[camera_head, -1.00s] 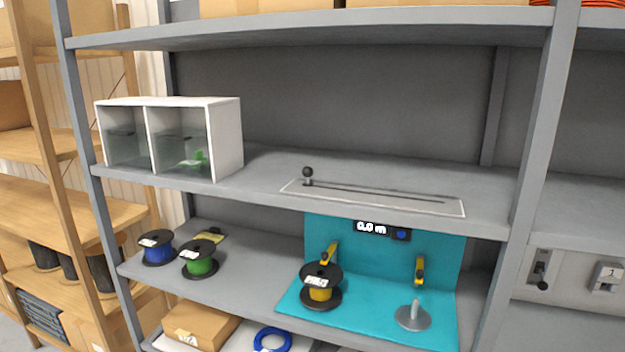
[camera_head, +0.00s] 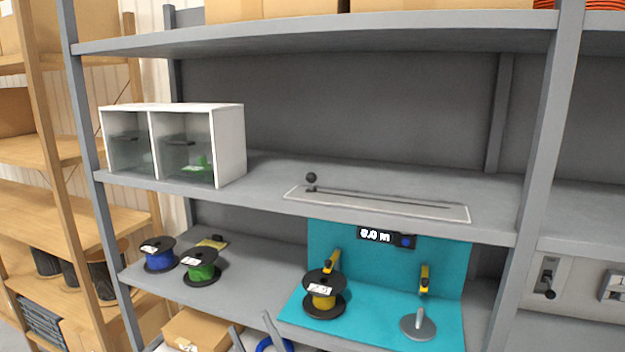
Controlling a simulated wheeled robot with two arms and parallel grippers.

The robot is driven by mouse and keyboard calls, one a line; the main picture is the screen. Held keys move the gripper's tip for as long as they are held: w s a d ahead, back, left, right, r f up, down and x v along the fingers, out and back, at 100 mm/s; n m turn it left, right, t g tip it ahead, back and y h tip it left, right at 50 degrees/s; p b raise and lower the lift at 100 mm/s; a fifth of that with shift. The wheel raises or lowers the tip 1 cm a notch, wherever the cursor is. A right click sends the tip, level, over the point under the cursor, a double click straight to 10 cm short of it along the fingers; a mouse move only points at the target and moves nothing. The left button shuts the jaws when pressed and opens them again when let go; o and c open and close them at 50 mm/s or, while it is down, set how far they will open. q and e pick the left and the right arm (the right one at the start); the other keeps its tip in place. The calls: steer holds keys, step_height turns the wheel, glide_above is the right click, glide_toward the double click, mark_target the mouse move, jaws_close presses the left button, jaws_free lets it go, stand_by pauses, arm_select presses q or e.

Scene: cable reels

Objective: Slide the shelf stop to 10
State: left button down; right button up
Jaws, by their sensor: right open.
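The shelf stop is a small dark ball knob (camera_head: 311,178) on a short stem. It stands at the left end of the long slot in a pale plate (camera_head: 400,207) on the middle shelf. No scale numbers can be read on the plate. My right gripper (camera_head: 254,332) shows at the bottom edge as two grey fingers spread apart, open and empty. It is well below and left of the knob, in front of the lower shelves. My left gripper is not in view.
A white two-bay box (camera_head: 229,145) stands left of the plate. Below are blue (camera_head: 159,256), green (camera_head: 202,268) and yellow (camera_head: 322,300) reels, a teal panel (camera_head: 440,260) with a display (camera_head: 376,236), and a grey spindle (camera_head: 418,326). The shelf behind the slot is clear.

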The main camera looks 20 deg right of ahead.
steer(key=w+r+m+h+b, duration=0.2)
steer(key=w+r+m+h, duration=0.3)
steer(key=w+r+h, duration=0.75)
steer(key=m+g+h+p, duration=0.4)
steer(key=m+g+h, duration=0.5)
steer(key=m, duration=0.1)
glide_toward(313, 173)
steer(key=x, duration=0.8)
steer(key=f+x, duration=0.1)
steer(key=x, duration=0.3)
steer(key=shift+w, duration=0.4)
steer(key=shift+w+d+f, duration=0.1)
steer(key=shift+w, duration=0.2)
jaws_close()
